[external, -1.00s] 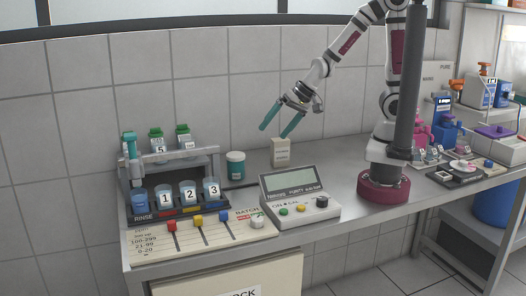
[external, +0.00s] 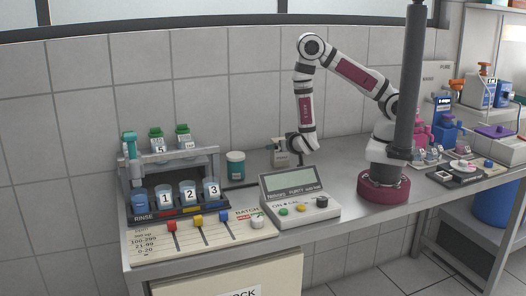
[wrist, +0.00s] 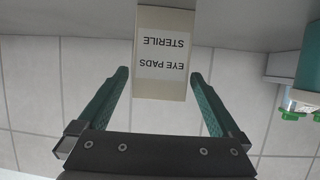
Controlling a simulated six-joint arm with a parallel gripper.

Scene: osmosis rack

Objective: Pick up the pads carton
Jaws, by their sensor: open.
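The pads carton is a small cream box (external: 281,160) standing upright on the bench near the wall, partly hidden by my gripper in the external view. In the wrist view the carton (wrist: 160,88) shows a white label reading "EYE PADS STERILE", upside down. My gripper (wrist: 160,75) has two teal fingers, open, with the near end of the carton between their tips. A gap shows on each side of the carton. In the external view my gripper (external: 283,141) is low at the carton's upper part.
A grey meter (external: 295,195) with a screen and knobs stands in front. A rack with numbered beakers (external: 188,193) is farther left. The tiled wall (external: 260,100) is close behind.

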